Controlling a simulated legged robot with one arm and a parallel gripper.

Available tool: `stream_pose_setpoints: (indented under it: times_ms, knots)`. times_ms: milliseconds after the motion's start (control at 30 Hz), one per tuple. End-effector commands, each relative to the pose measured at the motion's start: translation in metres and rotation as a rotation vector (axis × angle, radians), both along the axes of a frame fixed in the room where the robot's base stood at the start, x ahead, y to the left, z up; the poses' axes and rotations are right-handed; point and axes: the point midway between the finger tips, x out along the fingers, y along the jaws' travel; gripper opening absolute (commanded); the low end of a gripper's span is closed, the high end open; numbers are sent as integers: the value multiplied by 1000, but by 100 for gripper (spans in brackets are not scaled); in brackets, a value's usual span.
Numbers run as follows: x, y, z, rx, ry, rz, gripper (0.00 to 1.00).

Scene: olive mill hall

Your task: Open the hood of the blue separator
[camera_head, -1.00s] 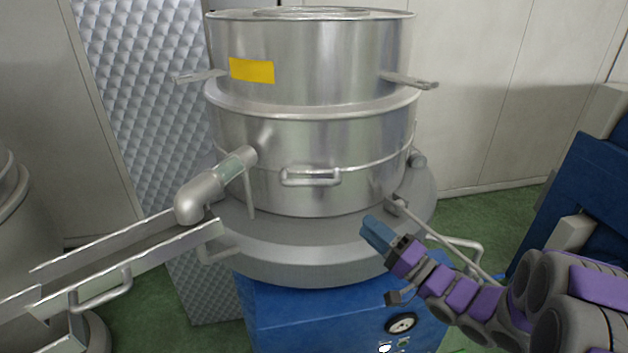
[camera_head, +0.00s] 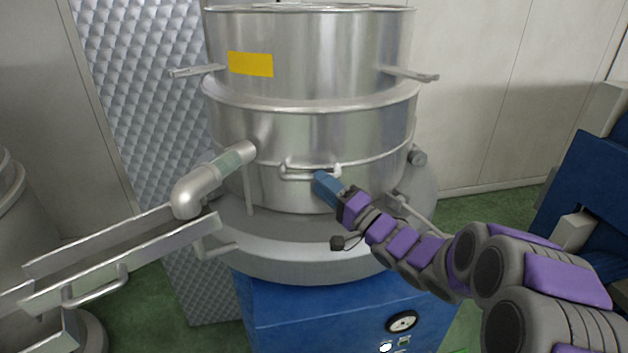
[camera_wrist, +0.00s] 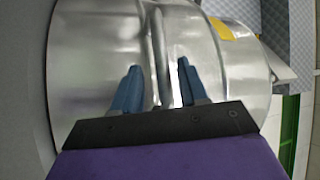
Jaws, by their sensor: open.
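The separator has a blue base (camera_head: 300,310) and a round steel body. Its hood (camera_head: 310,130) is the steel drum, with a horizontal bar handle (camera_head: 298,172) on its front. My gripper (camera_head: 322,178) is at the right part of this handle in the head view. In the wrist view the handle bar (camera_wrist: 160,55) runs between the two blue fingers (camera_wrist: 155,85), which are apart and open. I cannot tell whether a finger touches the bar. The hood sits level on the grey rim (camera_head: 320,250).
A steel pipe elbow (camera_head: 200,190) and a chute (camera_head: 130,260) stand to the left. Side brackets (camera_head: 410,75) stick out from the upper drum. A blue machine (camera_head: 575,215) is at the right. Green floor (camera_head: 475,225) shows behind my arm.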

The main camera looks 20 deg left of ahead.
Motion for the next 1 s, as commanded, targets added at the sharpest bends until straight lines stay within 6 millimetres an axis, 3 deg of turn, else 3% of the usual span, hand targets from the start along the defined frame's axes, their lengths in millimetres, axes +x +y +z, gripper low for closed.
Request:
stream_pose_setpoints:
  times_ms: [233,667,1000]
  knots:
    - [11,25,8,2,-2,1,43]
    - [13,31,10,1,1,-1,42]
    - [14,31,10,0,1,0,10]
